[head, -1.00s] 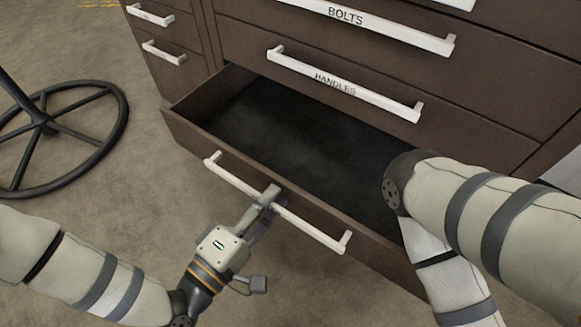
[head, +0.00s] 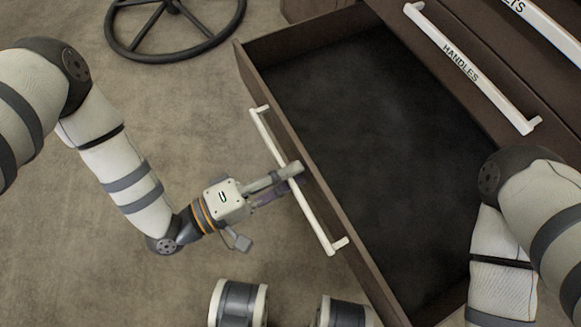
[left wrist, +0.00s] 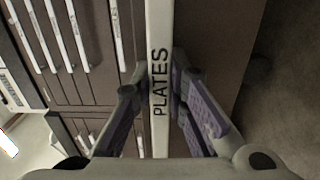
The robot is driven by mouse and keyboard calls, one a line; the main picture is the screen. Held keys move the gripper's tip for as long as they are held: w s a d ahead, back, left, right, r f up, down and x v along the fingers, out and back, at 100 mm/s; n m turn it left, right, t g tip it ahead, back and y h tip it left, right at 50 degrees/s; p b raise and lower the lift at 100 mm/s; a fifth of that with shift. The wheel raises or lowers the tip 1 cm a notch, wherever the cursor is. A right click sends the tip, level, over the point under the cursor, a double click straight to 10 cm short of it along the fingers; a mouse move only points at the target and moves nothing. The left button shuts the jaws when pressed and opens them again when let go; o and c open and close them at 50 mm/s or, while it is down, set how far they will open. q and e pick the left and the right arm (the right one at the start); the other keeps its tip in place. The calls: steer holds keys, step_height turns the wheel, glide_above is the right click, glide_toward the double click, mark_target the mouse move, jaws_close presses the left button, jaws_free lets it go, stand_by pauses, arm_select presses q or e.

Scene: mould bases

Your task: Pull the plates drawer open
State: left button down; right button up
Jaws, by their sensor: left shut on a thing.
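The plates drawer (head: 300,226) stands well open in the head view, and its dark floor is empty where it shows. Its white bar handle (head: 316,222) runs along the front. My left gripper (head: 294,172) is shut on this handle near its middle. In the left wrist view the handle (left wrist: 159,30) reads "PLATES" and passes between the two fingers (left wrist: 162,100). My right arm reaches in at the right of the head view, over the drawer's side; its gripper is out of view.
The drawer above, with its "HANDLES" handle (head: 470,68), looks closed. The floor (head: 190,100) in front of the drawer is mostly bare.

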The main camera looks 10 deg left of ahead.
arm_select(q)
steer(key=c, duration=1.6)
jaws_free()
steer(key=shift+o, duration=0.2)
steer(key=v, duration=1.2)
